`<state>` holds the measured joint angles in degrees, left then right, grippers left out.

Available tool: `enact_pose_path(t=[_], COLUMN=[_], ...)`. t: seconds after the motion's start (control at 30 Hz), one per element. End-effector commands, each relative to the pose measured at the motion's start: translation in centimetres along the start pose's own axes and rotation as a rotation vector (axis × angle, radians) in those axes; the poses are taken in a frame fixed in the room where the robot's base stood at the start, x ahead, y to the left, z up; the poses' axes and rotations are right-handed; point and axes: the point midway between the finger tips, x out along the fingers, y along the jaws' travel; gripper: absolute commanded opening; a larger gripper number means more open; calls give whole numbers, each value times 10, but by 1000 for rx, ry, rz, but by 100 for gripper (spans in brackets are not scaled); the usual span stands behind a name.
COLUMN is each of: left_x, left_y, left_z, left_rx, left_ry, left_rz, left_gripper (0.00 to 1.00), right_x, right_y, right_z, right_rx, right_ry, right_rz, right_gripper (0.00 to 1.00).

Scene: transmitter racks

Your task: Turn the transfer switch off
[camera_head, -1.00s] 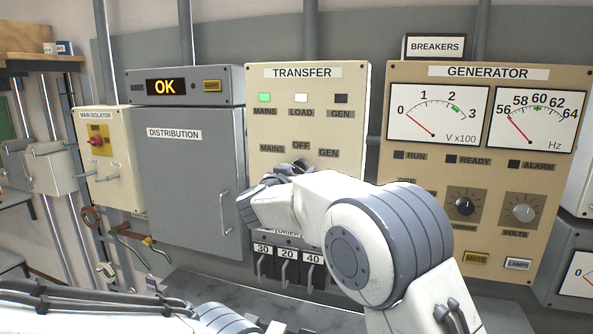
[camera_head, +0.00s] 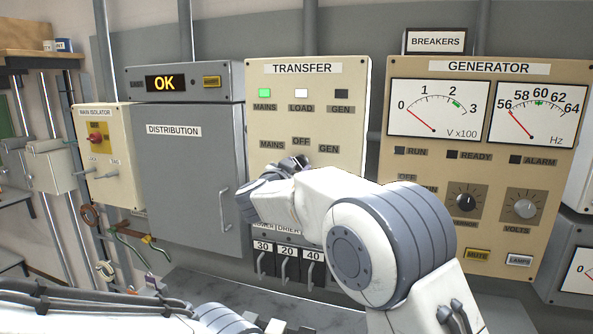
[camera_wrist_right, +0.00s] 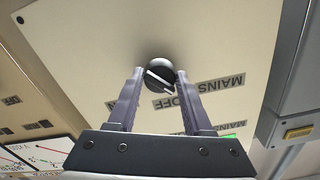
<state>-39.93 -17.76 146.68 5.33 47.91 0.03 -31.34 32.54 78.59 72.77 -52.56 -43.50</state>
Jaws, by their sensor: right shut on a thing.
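The cream TRANSFER panel (camera_head: 355,110) is in the middle of the head view, with MAINS, OFF and GEN labels around its switch. In the right wrist view the black round transfer switch knob (camera_wrist_right: 160,72) with a white pointer line sits between the fingertips of my right gripper (camera_wrist_right: 161,74). The gripper is shut on the knob. The pointer lies slanted, its lower end towards the printed labels; I cannot tell which label it marks. In the head view my right wrist and arm hide most of the knob. My left arm crosses the bottom left; its gripper is not visible.
The grey DISTRIBUTION cabinet (camera_head: 190,185) and the MAIN ISOLATOR box (camera_head: 107,160) stand to the left. The GENERATOR panel (camera_head: 480,160) stands to the right. Several breaker levers (camera_head: 287,268) are below my right wrist. The MAINS lamp (camera_head: 264,93) is green.

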Motion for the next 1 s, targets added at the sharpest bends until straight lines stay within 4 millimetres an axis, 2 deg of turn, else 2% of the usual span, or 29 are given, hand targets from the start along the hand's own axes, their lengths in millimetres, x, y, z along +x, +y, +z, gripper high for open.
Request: enact_pose_path(t=[0.5,0.73,1.0], left_x=[25,32,36], left_y=[-2,-2,-3], left_z=[1,2,2], left_rx=[1,1,1], left_ry=[0,0,0], left_rz=[0,0,0], left_gripper=[50,50,50], right_x=[0,0,0], right_y=[0,0,0], right_z=[1,0,0], right_rx=[467,608,692], right_ry=[1,1,1], right_rz=[0,1,2], right_gripper=[0,0,0])
